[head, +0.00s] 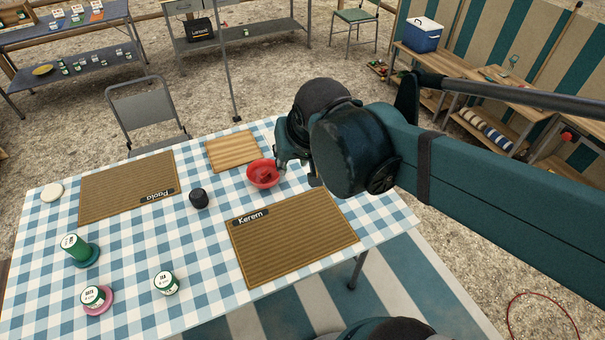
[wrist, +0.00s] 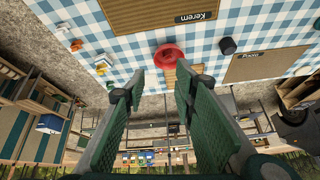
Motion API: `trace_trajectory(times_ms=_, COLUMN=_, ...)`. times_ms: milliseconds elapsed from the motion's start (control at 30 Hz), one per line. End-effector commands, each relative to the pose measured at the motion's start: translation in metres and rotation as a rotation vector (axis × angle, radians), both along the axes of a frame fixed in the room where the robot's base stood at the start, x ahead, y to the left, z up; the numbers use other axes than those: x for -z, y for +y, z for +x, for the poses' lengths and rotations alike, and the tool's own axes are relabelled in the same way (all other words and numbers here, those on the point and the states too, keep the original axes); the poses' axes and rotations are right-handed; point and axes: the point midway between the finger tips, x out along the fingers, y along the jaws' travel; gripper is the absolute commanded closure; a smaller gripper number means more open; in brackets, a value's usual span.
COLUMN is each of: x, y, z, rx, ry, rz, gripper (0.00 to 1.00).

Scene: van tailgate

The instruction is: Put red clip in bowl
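The red bowl (head: 262,180) stands on the checkered table, just left of my gripper (head: 299,172) in the head view. In the wrist view the bowl (wrist: 165,62) shows just beyond the fingertips. My gripper (wrist: 160,80) is open, with a wide gap and nothing between its fingers. A darker red shape shows inside the bowl in the head view; I cannot tell whether it is the red clip or shading. I cannot make out the red clip for certain elsewhere. My arm hides the table's right part in the head view.
A wooden board (head: 232,150), dark cup (head: 199,199), Kerem mat (head: 293,240) and Paola mat (head: 125,190) lie around the bowl. Small orange and white items (wrist: 76,45) show at left in the wrist view.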

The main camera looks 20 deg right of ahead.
Motion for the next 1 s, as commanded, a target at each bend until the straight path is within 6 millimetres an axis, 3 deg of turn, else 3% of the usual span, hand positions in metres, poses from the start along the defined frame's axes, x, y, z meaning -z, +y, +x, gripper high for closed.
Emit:
trace_trajectory(times_ms=400, x=0.0, y=-0.001, z=-0.048, rx=-0.147, ry=-0.077, rz=-0.052, gripper=0.72)
trace_trajectory(times_ms=900, x=0.0, y=-0.001, z=-0.056, rx=-0.18, ry=-0.094, rz=-0.067, gripper=0.72)
trace_trajectory(times_ms=1000, x=0.0, y=-0.001, z=-0.056, rx=-0.178, ry=-0.094, rz=-0.067, gripper=0.6)
